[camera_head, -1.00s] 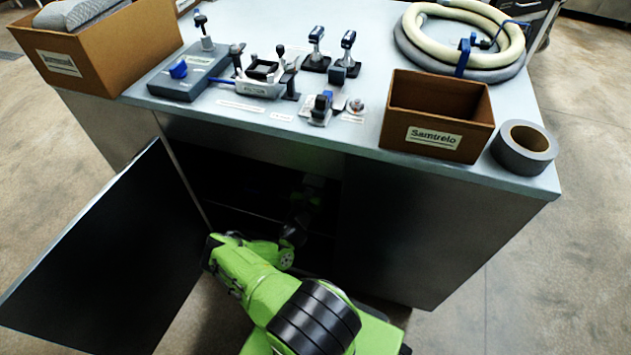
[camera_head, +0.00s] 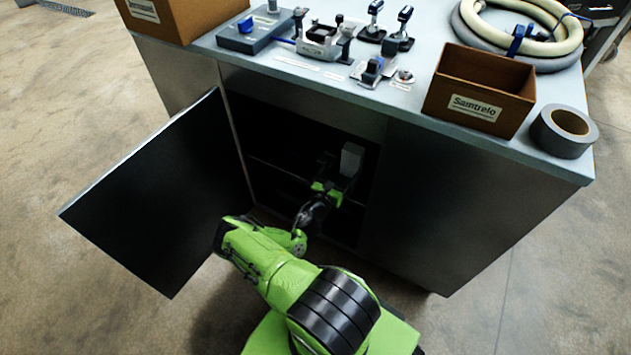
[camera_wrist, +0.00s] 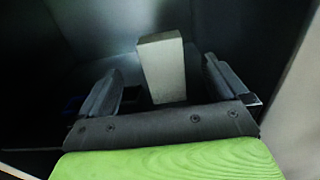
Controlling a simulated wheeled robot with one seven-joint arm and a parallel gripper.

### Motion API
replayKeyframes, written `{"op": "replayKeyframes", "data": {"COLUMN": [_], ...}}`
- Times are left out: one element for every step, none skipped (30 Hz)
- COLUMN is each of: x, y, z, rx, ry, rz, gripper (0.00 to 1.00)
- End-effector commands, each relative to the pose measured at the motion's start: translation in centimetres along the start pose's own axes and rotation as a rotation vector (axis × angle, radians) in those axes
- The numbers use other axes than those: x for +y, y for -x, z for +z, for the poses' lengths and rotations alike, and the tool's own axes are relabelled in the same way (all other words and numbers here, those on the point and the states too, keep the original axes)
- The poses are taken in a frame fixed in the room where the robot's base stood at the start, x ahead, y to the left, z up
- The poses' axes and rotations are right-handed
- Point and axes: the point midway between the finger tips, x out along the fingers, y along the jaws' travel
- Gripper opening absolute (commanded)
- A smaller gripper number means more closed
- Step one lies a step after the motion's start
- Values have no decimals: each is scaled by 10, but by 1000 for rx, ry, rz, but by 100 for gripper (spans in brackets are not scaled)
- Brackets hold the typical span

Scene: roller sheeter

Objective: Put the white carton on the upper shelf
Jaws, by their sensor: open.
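The white carton (camera_head: 351,159) shows as a pale upright block inside the dark open cabinet (camera_head: 290,135). In the wrist view the carton (camera_wrist: 163,68) stands ahead, between the lines of my two fingers, and appears slightly tilted in the picture. My gripper (camera_wrist: 163,82) is open, with one finger on each side of the carton and gaps visible on both sides. In the head view my gripper (camera_head: 338,178) is inside the cabinet opening. A shelf edge (camera_head: 275,171) crosses the opening. The carton's base is hidden, and I cannot tell which level it stands on.
The cabinet door (camera_head: 160,195) stands open on the left, close to my arm. The countertop above holds a brown labelled box (camera_head: 478,93), a tape roll (camera_head: 563,131), a coiled hose (camera_head: 520,40) and several fixtures. The floor at right is clear.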

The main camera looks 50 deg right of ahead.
Motion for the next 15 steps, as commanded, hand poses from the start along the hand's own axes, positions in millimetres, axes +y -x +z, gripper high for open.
{"op": "replayKeyframes", "data": {"x": [0,0,1,2,3,6,8,11,15,18,20,24,27,31,36], "y": [0,0,0,0,0,0,0,2,5,8,12,19,25,32,43], "z": [0,0,1,4,8,16,22,31,42,51,59,69,77,85,95], "rx": [0,0,0,1,2,4,10,17,31,45,61,86,107,131,167], "ry": [0,-1,-7,-21,-46,-95,-145,-207,-301,-374,-449,-548,-623,-699,-798], "rz": [0,0,-4,-11,-25,-55,-84,-121,-176,-221,-265,-326,-371,-417,-477], "gripper": [100,100,100,100,100,100,100,100,100,100,100,100,100,100,100]}}
